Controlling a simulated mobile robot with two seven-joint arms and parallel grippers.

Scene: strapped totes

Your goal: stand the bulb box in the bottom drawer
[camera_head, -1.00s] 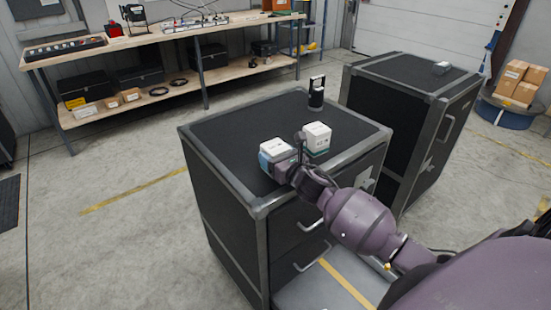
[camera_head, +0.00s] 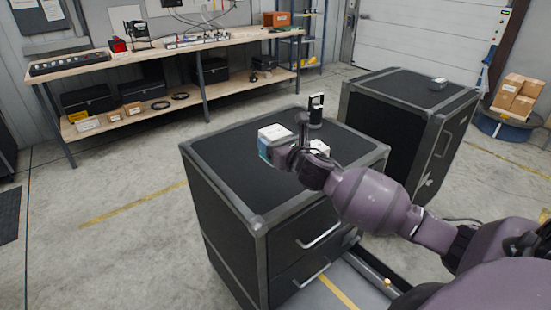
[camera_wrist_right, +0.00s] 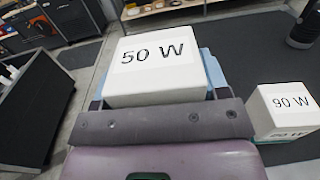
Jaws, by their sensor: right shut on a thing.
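My right gripper (camera_head: 281,153) is shut on a white box with a blue-teal lower part (camera_head: 275,132). It holds the box over the top of the near dark cabinet. In the right wrist view the held box (camera_wrist_right: 155,65) reads "50 W". A second white box (camera_head: 321,146), on the cabinet top, is partly hidden by my right arm; in the wrist view this box (camera_wrist_right: 285,108) reads "90 W". The near cabinet has an upper drawer (camera_head: 300,234) and a bottom drawer (camera_head: 300,272), each with a bar handle. Both look closed. My left gripper is out of view.
A dark upright device (camera_head: 315,110) stands on the far part of the near cabinet (camera_head: 225,170). A second dark cabinet (camera_head: 385,115) stands at the right with a small grey item (camera_head: 438,84) on top. A workbench (camera_head: 185,52) is behind.

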